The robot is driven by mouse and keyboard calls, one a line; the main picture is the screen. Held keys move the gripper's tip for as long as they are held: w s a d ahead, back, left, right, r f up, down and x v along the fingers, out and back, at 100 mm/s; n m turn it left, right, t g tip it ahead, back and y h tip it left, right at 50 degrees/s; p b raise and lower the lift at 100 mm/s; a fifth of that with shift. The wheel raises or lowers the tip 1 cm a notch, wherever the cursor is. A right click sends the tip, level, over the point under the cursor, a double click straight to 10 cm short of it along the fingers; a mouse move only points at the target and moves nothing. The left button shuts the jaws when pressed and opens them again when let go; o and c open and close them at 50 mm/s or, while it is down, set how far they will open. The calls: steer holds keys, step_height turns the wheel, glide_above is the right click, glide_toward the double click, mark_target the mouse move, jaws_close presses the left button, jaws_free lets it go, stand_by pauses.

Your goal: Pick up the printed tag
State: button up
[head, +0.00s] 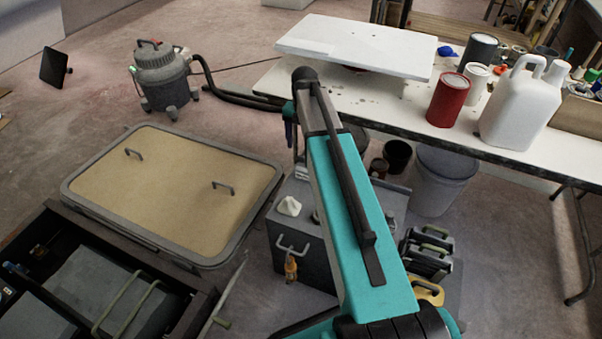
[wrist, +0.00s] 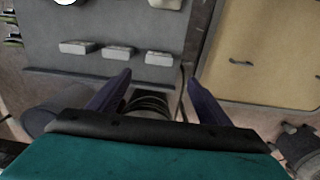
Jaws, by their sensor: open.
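I cannot make out the printed tag for certain in either view. In the head view, a small orange-yellow piece (head: 291,268) hangs at the handle on the front of a grey box (head: 310,245); no print is readable on it. My gripper (wrist: 160,77) shows in the wrist view with two dark fingers spread apart and nothing between the tips. The fingers point towards a grey surface (wrist: 100,25) that carries several pale blocks (wrist: 117,52). In the head view my arm hides most of the gripper.
A white worktable (head: 400,105) bears a red can (head: 447,100), a white jug (head: 520,105) and a white board (head: 355,45). A tan framed hatch (head: 170,190) lies left of the grey box. A vacuum (head: 162,78) stands behind it. A grey bucket (head: 442,180) is below the table.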

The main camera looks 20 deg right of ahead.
mark_target(304, 171)
steer(key=shift+f+b, duration=0.4)
steer(key=shift+f, duration=3.95)
steer(key=shift+s+f, duration=0.15)
steer(key=shift+f, duration=2.45)
steer(key=c, duration=1.1)
steer(key=shift+r, duration=0.1)
